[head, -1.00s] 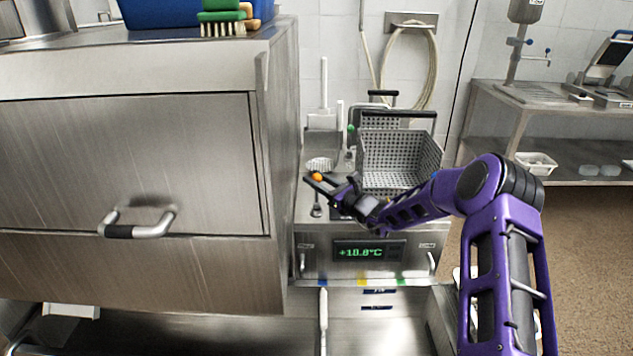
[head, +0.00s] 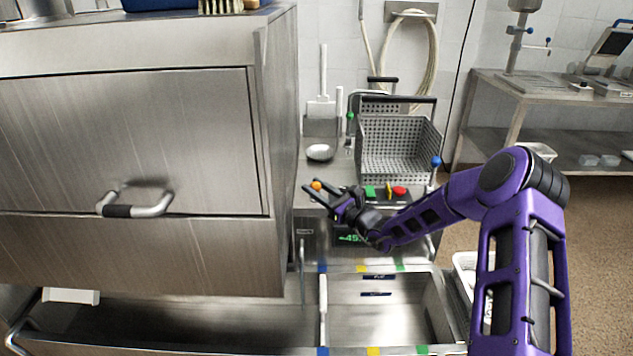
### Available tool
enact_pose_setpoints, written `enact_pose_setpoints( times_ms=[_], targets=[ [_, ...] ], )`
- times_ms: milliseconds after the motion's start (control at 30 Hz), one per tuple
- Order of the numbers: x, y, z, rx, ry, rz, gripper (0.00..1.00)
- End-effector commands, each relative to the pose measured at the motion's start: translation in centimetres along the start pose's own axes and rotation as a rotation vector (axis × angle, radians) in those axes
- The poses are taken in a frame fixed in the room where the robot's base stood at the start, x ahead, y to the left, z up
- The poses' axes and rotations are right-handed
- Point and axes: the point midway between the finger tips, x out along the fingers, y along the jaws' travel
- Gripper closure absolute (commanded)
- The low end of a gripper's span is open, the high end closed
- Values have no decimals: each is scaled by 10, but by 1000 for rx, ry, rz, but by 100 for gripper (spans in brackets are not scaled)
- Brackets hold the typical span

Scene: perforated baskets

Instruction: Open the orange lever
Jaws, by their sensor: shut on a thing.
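The orange lever shows only as a small orange knob (head: 317,185) at the left edge of the steel fryer unit (head: 323,172), in the middle of the head view. My gripper (head: 318,191) reaches in from the right and its dark fingers are shut on this knob. The fingers and wrist hide the rest of the lever, so its angle cannot be told.
A perforated basket (head: 398,150) stands behind my gripper. A green knob (head: 350,117), a blue knob (head: 437,160) and a red button (head: 399,191) are close by. A large steel cabinet (head: 125,130) with a handle (head: 137,205) rises at left. An open basin (head: 385,315) lies in front.

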Motion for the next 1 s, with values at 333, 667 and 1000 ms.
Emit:
enact_pose_setpoints(
  times_ms=[333, 667, 1000],
  targets=[
    [-6, 10, -15, -75, -72, 6, 100],
    [-6, 10, -16, -94, -89, 7, 100],
    [-6, 10, -15, -94, -90, 6, 40]
  ],
)
